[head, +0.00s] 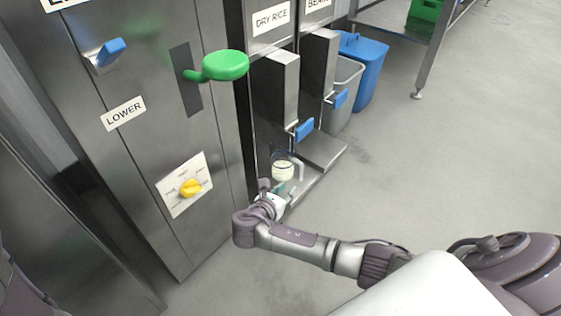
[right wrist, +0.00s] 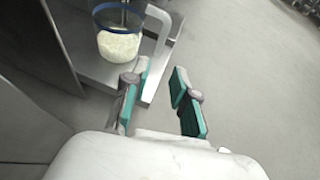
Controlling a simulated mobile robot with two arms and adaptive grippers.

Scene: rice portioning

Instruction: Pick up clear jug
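The clear jug (head: 283,172) stands upright on the metal shelf under the dry rice dispenser and holds white rice. In the right wrist view the jug (right wrist: 119,38) is at the top left, with its pale handle (right wrist: 160,35) on its right side. My right gripper (head: 276,192) is just in front of the jug in the head view. In the right wrist view my right gripper (right wrist: 160,88) is open, with teal pads apart and nothing between them. The fingers are short of the handle. My left gripper is not in view.
The dry rice dispenser (head: 275,85) rises above the jug, with a blue lever (head: 304,130). A steel cabinet (head: 140,150) with a green knob (head: 225,65) stands to the left. Grey and blue bins (head: 365,75) are behind. Open floor lies to the right.

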